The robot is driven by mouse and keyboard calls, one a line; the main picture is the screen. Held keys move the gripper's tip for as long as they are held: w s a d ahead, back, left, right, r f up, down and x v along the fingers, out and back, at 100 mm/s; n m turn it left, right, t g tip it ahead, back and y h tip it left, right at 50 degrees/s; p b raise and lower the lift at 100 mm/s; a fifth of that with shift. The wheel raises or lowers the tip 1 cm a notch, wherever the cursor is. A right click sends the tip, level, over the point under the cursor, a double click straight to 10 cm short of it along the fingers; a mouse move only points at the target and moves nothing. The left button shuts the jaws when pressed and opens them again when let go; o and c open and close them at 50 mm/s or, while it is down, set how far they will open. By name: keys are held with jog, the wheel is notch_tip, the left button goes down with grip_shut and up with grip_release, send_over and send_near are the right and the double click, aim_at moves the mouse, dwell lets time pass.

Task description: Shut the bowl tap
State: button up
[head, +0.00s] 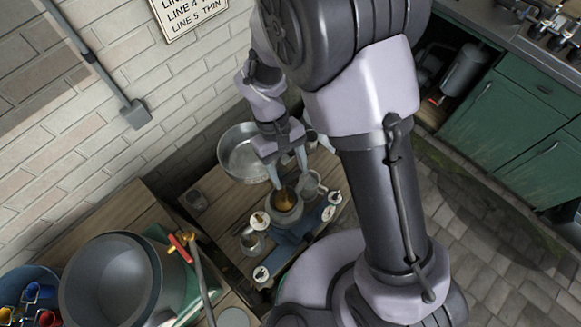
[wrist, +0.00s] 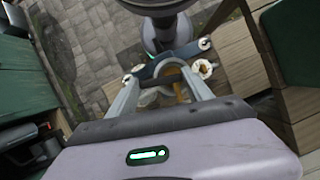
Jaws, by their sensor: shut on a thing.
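My gripper (head: 288,178) reaches down over a small grey machine (head: 289,217) with a round grey top and blue arms, on the wooden shelf. A brass-coloured piece (head: 285,198) sits in the middle of that top. In the wrist view the fingers (wrist: 168,80) come down on either side of the brass piece (wrist: 181,90), and my gripper is shut on it; the exact contact is hard to see. I cannot tell for certain which part is the bowl tap, or how far it is turned. A wide metal bowl (head: 240,160) stands just behind, to the left of the fingers.
A large grey pot (head: 112,280) stands at the lower left, beside a red-handled pipe (head: 183,248). Green cabinets (head: 500,120) are at the right; paved floor (head: 490,235) lies between.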

jog(key=shift+w+a+n+t+h+p, duration=0.15)
jog(key=shift+n+h+p, duration=0.1)
jog(key=shift+n, duration=0.3)
jog(key=shift+a+n+t+h+p, duration=0.15)
jog(key=shift+n+p, duration=0.1)
jog(key=shift+n, duration=0.3)
jog(key=shift+d, duration=0.1)
jog(key=o, duration=1.4)
jog(key=shift+c, duration=0.2)
jog(key=p+v, duration=0.4)
jog(key=v, duration=1.3)
jog(key=shift+r, duration=0.25)
